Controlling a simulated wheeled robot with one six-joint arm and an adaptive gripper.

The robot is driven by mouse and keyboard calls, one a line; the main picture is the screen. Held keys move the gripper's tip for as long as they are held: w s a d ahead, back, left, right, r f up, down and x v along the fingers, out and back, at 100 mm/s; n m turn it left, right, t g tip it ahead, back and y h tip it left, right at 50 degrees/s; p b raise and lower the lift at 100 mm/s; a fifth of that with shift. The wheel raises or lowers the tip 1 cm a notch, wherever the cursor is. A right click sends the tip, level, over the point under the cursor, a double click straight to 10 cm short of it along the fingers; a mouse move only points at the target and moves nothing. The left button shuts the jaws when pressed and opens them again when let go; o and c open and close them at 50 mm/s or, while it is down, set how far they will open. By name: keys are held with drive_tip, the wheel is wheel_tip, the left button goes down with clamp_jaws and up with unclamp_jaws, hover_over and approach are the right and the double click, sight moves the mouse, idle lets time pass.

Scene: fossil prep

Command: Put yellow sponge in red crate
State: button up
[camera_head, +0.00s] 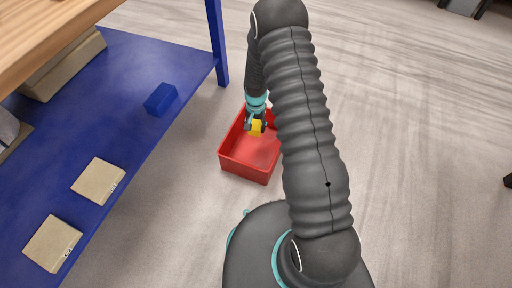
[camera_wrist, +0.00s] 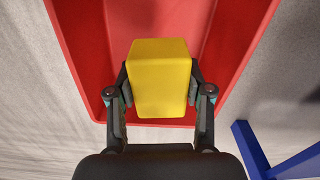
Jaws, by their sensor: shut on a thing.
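The yellow sponge (camera_head: 256,128) is between the fingers of my gripper (camera_head: 256,121). In the wrist view the yellow sponge (camera_wrist: 159,78) is a yellow block, and my gripper (camera_wrist: 159,82) is shut on it from both sides. The red crate (camera_head: 241,169) stands on the floor, open at the top and empty where I can see in. The sponge is over the far part of the crate; I cannot tell how high it is above the bottom. In the wrist view the red crate (camera_wrist: 85,65) shows behind the sponge. My arm hides the crate's right side in the head view.
A blue shelf (camera_head: 150,65) with a blue post (camera_head: 217,45) stands left of the crate. On it lie a blue block (camera_head: 161,98) and tan boxes (camera_head: 98,181), (camera_head: 53,243). A wooden top (camera_head: 45,30) is above.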

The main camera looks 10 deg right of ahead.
drive_tip(key=m, duration=0.1)
hover_over(256, 151)
wheel_tip(256, 151, down, 10)
drive_tip(key=shift+f, duration=0.2)
drive_tip(key=shift+w+f, duration=0.1)
drive_tip(key=shift+f, duration=2.1)
drive_tip(key=shift+f, duration=0.2)
drive_tip(key=o, duration=1.1)
drive_tip(key=shift+r, duration=0.1)
drive_tip(key=shift+r, duration=0.1)
